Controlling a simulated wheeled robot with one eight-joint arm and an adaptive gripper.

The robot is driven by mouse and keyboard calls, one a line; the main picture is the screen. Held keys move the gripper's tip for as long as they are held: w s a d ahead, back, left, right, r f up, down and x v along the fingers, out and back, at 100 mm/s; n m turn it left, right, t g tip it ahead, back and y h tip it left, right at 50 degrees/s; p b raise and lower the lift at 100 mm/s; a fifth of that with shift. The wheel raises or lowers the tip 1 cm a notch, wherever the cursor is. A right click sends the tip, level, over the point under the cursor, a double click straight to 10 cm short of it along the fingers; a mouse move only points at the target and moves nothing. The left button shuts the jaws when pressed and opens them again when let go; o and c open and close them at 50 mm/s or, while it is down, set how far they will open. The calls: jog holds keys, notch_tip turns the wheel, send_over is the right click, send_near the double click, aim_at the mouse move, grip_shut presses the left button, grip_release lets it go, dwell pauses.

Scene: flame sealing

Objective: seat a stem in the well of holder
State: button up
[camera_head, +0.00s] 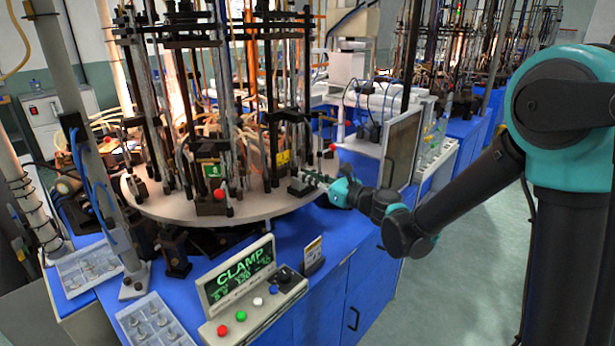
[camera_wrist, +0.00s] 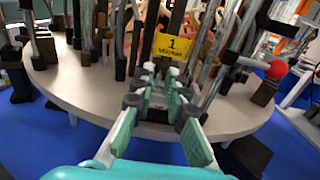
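My gripper (camera_head: 318,178) is at the right-hand rim of the round table, close to a small dark block (camera_head: 299,187) that may be the holder. In the wrist view the two green-padded fingers of my gripper (camera_wrist: 160,88) stand apart with a gap between them, over the table rim and pointing at the posts. I see no stem clearly between the fingers. The holder's well cannot be made out. Small glass-like pieces, possibly stems, lie in a white tray (camera_head: 62,272) and a second white tray (camera_head: 128,322) at the lower left.
The round table (camera_head: 255,208) carries many upright rods and dark blocks. A yellow sign reading 1 (camera_wrist: 172,46) stands ahead of my fingers. A red ball (camera_wrist: 276,69) is to the right. A CLAMP display panel (camera_head: 240,275) stands on the blue bench in front.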

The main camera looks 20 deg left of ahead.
jog(key=shift+s+d, duration=0.1)
jog(key=shift+d, duration=0.2)
jog(key=shift+o, duration=0.6)
jog(key=o, duration=0.4)
jog(key=shift+o, duration=0.2)
jog(key=shift+s+d+r, duration=0.25)
jog(key=shift+d+r, duration=0.5)
jog(key=shift+s+d+r, duration=0.2)
jog(key=shift+d+r, duration=0.5)
jog(key=shift+r, duration=0.05)
